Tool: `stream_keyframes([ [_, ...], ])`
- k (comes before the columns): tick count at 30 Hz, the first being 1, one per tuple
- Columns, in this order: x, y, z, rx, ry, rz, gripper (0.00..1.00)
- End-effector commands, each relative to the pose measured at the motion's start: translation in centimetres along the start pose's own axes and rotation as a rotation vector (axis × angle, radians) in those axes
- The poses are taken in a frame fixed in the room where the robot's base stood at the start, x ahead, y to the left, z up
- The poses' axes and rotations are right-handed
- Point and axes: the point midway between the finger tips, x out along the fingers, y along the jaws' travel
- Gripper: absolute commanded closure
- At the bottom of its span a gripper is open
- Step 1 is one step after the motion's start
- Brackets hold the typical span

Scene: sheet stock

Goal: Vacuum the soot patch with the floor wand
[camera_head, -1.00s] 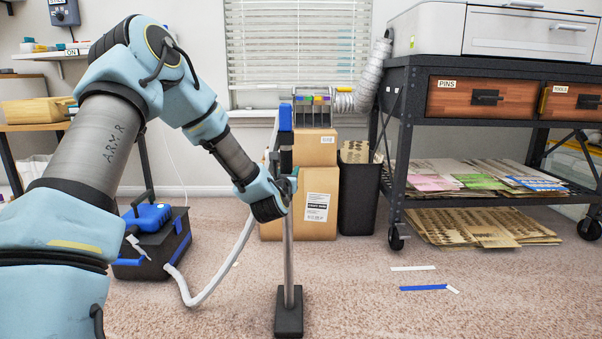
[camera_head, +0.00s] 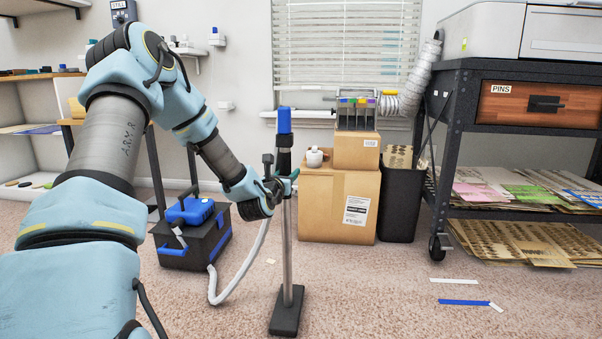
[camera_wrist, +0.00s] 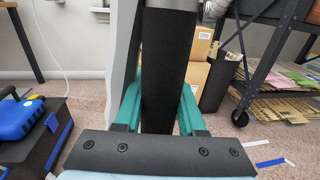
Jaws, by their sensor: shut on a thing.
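The floor wand (camera_head: 287,235) is a grey tube with a black upper part, a blue top end and a flat dark floor head (camera_head: 286,312). It stands nearly upright with its head on or just above the carpet. My gripper (camera_head: 284,184) is shut on the wand's black upper part; in the wrist view its teal fingers lie on both sides of this black grip (camera_wrist: 165,75). The black and blue vacuum (camera_head: 195,235) sits on the carpet left of the wand, with a pale hose (camera_head: 238,278) looping from it. I see no soot patch in these views.
Cardboard boxes (camera_head: 338,205) and a dark bin (camera_head: 400,205) stand behind the wand. A black wheeled cart (camera_head: 455,130) with sheet stock fills the right. White (camera_head: 454,281) and blue (camera_head: 464,302) strips lie on the carpet. Carpet (camera_head: 370,300) right of the wand head is mostly clear.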

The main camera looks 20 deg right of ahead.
Motion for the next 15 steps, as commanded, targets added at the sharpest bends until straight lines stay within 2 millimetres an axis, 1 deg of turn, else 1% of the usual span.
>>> stream_keyframes([
  [1,0.0,0.8,0.5,0.001,-0.007,0.003,1.00],
  [15,-1.0,6.6,0.4,0.000,-0.006,0.003,1.00],
])
